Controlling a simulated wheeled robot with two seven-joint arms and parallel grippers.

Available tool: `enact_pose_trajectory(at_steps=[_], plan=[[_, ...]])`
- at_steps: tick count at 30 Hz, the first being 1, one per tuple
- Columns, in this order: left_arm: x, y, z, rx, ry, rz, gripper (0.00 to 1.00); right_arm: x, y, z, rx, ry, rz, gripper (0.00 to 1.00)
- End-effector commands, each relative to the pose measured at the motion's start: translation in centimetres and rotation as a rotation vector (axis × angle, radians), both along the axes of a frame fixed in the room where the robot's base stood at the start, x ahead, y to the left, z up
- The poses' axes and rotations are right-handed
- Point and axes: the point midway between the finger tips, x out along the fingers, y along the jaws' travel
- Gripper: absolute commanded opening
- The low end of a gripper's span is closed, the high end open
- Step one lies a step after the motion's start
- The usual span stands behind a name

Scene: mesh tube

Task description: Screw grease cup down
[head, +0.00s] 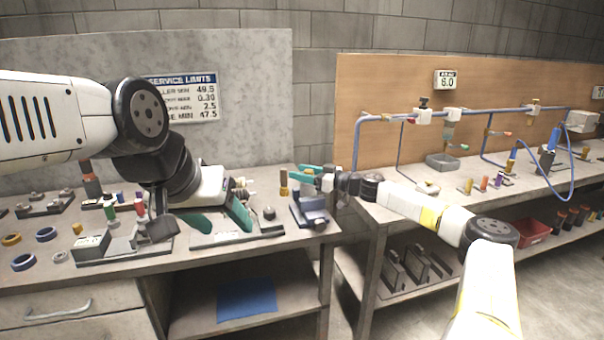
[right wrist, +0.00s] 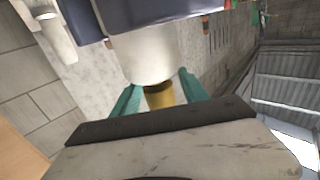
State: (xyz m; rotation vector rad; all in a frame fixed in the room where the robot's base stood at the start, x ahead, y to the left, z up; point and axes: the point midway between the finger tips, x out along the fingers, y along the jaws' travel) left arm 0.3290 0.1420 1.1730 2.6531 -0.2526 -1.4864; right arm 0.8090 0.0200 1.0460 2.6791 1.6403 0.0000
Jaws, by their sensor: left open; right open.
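A small brass cylinder, which looks like the grease cup (head: 283,183), stands upright above the left workbench in the head view. In the right wrist view a brass cylinder (right wrist: 159,96) shows between my right gripper's teal fingers, partly hidden behind the gripper body, with a pale cylinder against it. My right gripper (head: 303,181) is open and points left, with its fingers beside the brass piece; contact cannot be told. A dark blue-grey block (head: 312,212) sits below it. My left gripper (head: 218,219) is open, pointing down over a grey fixture (head: 258,229).
The left workbench (head: 150,262) holds rings, small coloured parts and fixtures. A blue sheet (head: 247,299) lies on its lower shelf. The right bench carries blue piping (head: 400,118) and, below, a red bin (head: 533,232). A gap separates the benches.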

Motion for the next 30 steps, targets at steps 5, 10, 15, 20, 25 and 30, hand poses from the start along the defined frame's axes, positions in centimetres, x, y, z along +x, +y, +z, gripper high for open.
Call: enact_pose_trajectory(at_steps=[5, 10, 15, 20, 25, 30], plan=[[0.00, 0.00, 0.00, 0.000, 0.000, 0.000, 0.59, 0.15, 0.32, -0.01, 0.000, 0.000, 0.000, 0.52], [0.00, 0.00, 0.00, 0.000, 0.000, 0.000, 0.59, 0.13, 0.29, 0.00, 0.000, 0.000, 0.000, 0.44], [0.00, 0.00, 0.00, 0.000, 0.000, 0.000, 0.59, 0.12, 0.29, 0.00, 0.000, 0.000, 0.000, 0.10], [0.00, 0.00, 0.00, 0.000, 0.000, 0.000, 0.59, 0.13, 0.27, 0.00, 0.000, 0.000, 0.000, 0.00], [0.00, 0.00, 0.00, 0.000, 0.000, 0.000, 0.59, 0.15, 0.24, 0.01, 0.000, 0.001, -0.017, 0.00], [0.00, 0.00, 0.00, 0.000, 0.000, 0.000, 0.59, 0.22, 0.16, 0.04, 0.001, 0.000, -0.077, 0.00]])
